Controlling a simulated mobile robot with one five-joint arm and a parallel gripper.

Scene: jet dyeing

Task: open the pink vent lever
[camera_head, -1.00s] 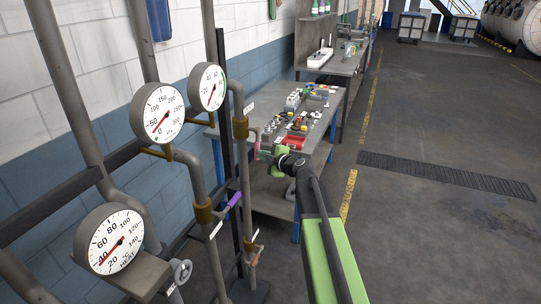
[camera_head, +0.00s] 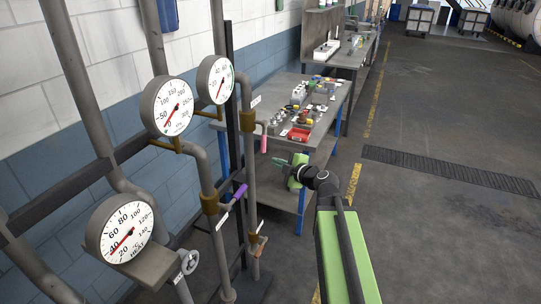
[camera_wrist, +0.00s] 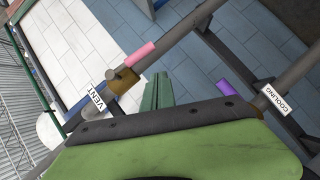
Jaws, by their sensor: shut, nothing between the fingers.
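The pink vent lever (camera_head: 264,143) hangs down beside a vertical pipe, roughly parallel to it, in the head view. In the wrist view the pink lever (camera_wrist: 140,54) lies along its pipe, beside a brass valve body (camera_wrist: 124,84) and a VENT label (camera_wrist: 97,97). My gripper (camera_head: 275,162) is below and to the right of the lever in the head view, apart from it. Its dark green fingers (camera_wrist: 158,91) are shut and empty in the wrist view, with a gap between them and the lever.
A purple lever (camera_head: 240,192) sits on the neighbouring pipe, with a COOLING label (camera_wrist: 275,97) near it in the wrist view. Three round gauges (camera_head: 173,106) stand at the left. A workbench (camera_head: 335,108) with small parts is behind. The floor at the right is open.

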